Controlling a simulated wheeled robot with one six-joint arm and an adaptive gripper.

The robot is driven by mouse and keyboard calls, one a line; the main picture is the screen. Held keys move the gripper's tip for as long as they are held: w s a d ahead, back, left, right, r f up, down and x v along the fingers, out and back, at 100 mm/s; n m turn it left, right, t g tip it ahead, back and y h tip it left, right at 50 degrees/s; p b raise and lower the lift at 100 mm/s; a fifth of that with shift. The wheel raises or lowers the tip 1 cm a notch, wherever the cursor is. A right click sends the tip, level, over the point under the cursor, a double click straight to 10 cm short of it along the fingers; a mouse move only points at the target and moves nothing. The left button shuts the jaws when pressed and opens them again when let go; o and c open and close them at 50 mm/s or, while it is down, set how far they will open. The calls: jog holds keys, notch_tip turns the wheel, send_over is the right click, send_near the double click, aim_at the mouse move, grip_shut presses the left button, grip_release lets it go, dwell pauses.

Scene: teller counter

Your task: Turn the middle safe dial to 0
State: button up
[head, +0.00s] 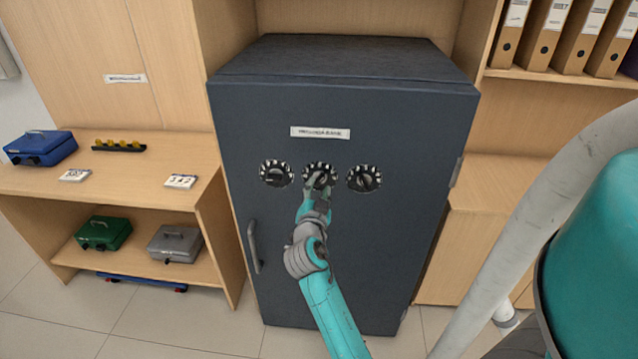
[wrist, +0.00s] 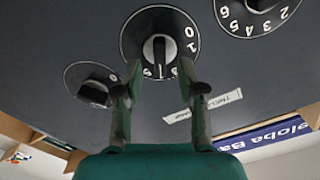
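The safe has three round black dials with white numbers in a row on its door. The middle dial (head: 320,168) is partly hidden by my gripper (head: 318,192) in the head view. In the wrist view the middle dial (wrist: 138,28) shows a black knob, with 0 and 1 at its right rim; its setting is unclear. My gripper (wrist: 160,72) is open, its fingertips either side of the dial's lower part. A gap shows between each finger and the knob. Contact with the dial face cannot be told. The left dial (head: 276,173) and right dial (head: 364,178) flank it.
The dark safe (head: 235,130) has a label (head: 320,132) above the dials and a handle (head: 254,247) at lower left. A wooden shelf on the left holds a blue box (head: 40,148), a green box (head: 103,233) and a grey box (head: 175,243). Binders (head: 545,38) stand upper right.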

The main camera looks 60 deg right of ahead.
aim_at(319, 183)
jog(key=shift+x, duration=1.75)
grip_shut()
